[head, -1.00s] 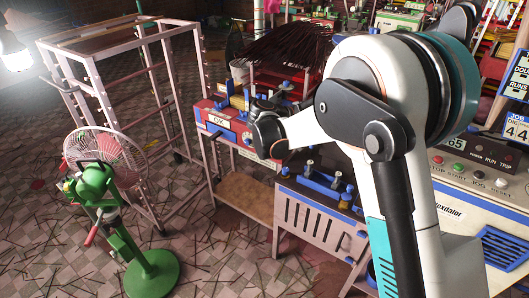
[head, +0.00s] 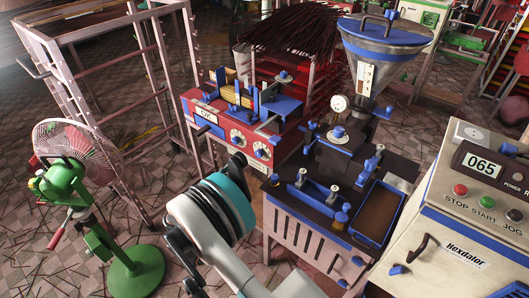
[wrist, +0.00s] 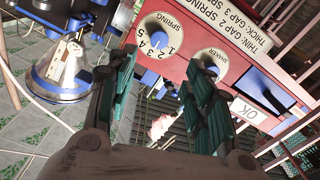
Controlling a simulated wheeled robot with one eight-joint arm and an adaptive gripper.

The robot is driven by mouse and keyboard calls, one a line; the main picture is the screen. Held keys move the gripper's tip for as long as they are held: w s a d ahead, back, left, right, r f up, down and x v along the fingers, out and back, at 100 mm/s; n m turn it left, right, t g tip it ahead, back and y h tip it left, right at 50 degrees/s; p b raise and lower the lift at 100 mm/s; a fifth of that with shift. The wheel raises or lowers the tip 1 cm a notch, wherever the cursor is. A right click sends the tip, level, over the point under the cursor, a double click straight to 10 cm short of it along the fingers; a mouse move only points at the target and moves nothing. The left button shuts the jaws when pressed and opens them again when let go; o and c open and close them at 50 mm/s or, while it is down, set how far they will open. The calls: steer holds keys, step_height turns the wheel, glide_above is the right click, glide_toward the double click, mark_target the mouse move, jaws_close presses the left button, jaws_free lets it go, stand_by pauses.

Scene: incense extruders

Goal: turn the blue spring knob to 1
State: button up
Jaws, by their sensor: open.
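In the wrist view, a red panel (wrist: 200,30) carries a white dial (wrist: 160,36) lettered SPRING with several numbers including 1. In the head view, the spring dial (head: 261,151) is the right one on the red machine (head: 215,127); my arm hides most of the gripper.
A cream cabinet (head: 465,215) is at far right.

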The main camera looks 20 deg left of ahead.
mark_target(257, 154)
steer(key=b+x, duration=0.3)
steer(key=x, duration=1)
steer(key=shift+w+d+r+b, duration=0.1)
steer(key=shift+w+r+b, duration=0.1)
steer(key=shift+b, duration=0.2)
steer(key=c, duration=1)
